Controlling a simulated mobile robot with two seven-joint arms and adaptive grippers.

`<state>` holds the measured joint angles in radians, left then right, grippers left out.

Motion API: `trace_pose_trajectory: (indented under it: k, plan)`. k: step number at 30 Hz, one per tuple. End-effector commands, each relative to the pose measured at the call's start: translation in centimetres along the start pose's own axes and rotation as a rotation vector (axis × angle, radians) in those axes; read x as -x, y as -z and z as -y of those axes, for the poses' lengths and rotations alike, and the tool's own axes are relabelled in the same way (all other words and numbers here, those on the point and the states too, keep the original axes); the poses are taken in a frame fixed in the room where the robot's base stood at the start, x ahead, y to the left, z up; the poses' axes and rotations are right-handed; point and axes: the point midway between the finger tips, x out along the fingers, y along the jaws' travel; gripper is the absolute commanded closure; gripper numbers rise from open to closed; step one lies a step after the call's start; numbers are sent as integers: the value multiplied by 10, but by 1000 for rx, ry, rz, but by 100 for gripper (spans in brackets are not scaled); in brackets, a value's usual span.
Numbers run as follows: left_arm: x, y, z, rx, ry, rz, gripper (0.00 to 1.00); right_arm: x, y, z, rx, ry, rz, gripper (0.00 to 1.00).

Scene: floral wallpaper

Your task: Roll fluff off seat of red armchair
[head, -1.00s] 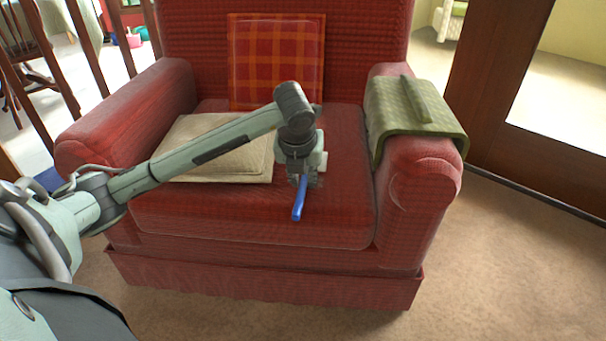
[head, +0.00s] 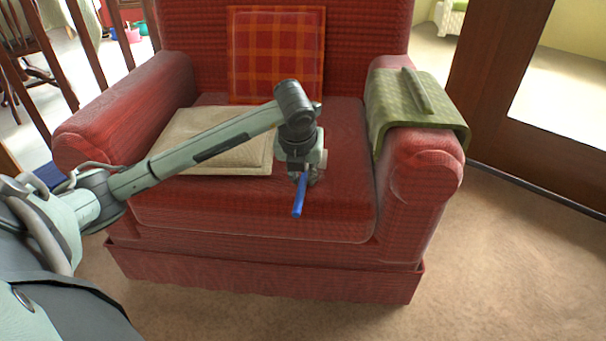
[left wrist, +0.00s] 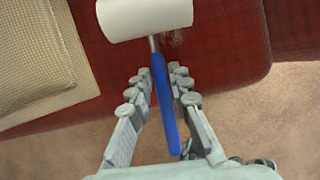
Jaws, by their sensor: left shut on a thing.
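The red armchair's seat (head: 340,190) lies under my left gripper (head: 304,174). The gripper is shut on the blue handle (head: 299,198) of a lint roller; the handle points toward the seat's front edge. In the left wrist view the fingers (left wrist: 160,74) stand on both sides of the handle (left wrist: 164,105). The white roller head (left wrist: 145,16) is over the red seat (left wrist: 225,60); I cannot tell whether it touches. A faint pale patch of fluff (left wrist: 178,38) shows just right of the roller. My right gripper is not in view.
A beige cushion (head: 215,155) lies on the seat's left part, and a plaid cushion (head: 276,55) leans on the backrest. A green cloth with a long object (head: 415,105) covers the right armrest. The seat's right part is clear.

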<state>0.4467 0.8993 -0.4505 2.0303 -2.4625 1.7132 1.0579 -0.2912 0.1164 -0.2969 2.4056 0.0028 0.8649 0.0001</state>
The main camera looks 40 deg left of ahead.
Motion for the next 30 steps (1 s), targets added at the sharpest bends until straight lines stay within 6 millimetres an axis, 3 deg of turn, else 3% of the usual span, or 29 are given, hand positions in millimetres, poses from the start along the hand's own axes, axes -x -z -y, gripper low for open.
trace_pose_trajectory:
  k: [30]
  plan:
    - [-17, 7, 1, 1, 0, 1, 100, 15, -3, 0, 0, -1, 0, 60]
